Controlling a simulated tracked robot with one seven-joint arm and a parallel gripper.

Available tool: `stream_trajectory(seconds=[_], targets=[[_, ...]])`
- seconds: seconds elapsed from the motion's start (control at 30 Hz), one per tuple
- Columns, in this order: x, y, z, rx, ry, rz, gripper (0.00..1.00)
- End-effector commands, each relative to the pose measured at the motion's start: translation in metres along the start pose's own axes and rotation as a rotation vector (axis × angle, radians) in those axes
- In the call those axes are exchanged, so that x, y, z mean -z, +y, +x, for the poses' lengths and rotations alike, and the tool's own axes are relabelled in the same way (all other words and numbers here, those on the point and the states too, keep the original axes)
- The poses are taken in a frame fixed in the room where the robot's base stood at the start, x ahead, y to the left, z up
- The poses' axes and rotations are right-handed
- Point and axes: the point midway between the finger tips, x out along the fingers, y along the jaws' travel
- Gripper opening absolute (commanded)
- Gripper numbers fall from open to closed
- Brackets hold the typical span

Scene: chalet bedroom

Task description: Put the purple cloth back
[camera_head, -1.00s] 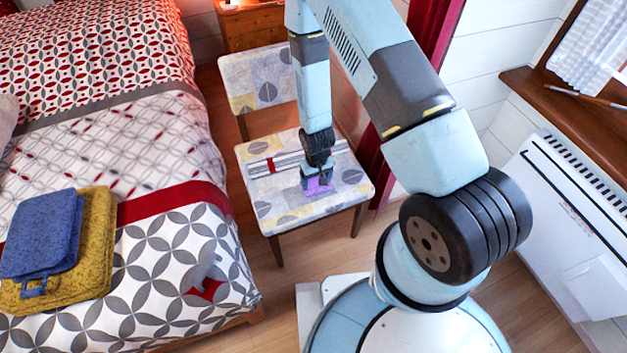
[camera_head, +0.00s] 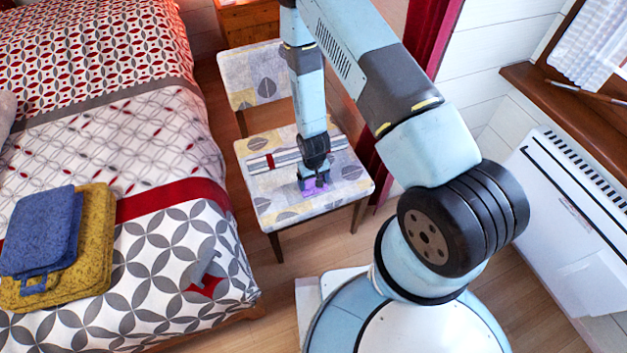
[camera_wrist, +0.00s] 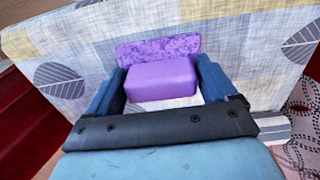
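The purple cloth (camera_wrist: 162,80) lies on the patterned seat of the chair (camera_head: 285,208). In the wrist view it has a thick, smooth block-like part in front and a flatter, mottled part behind. It also shows in the head view (camera_head: 315,188), partly hidden by my gripper. My gripper (camera_wrist: 160,68) reaches down at the seat, with its two blue fingers apart on either side of the cloth. A thin strip of pale seat shows between the right finger and the thick part. Contact at the left finger is unclear.
A striped grey-and-white item with a red band (camera_head: 258,163) lies across the seat behind my gripper. The bed (camera_head: 150,205) stands left, with a blue folded cloth (camera_head: 38,230) on a mustard one (camera_head: 95,235). A white heater (camera_head: 560,200) and red curtain (camera_head: 428,45) are at right.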

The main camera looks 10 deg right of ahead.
Motion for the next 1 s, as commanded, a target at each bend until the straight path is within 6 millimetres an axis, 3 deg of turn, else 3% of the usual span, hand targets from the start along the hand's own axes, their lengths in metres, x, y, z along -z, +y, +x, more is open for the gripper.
stream_trajectory(seconds=[0.13, 0.47, 1.0], targets=[[0.0, 0.0, 0.0, 0.0, 0.0, 0.0, 1.0], [0.0, -0.001, -0.005, 0.0, 0.001, -0.003, 1.0], [0.001, -0.002, -0.078, 0.0, 0.002, -0.004, 1.0]])
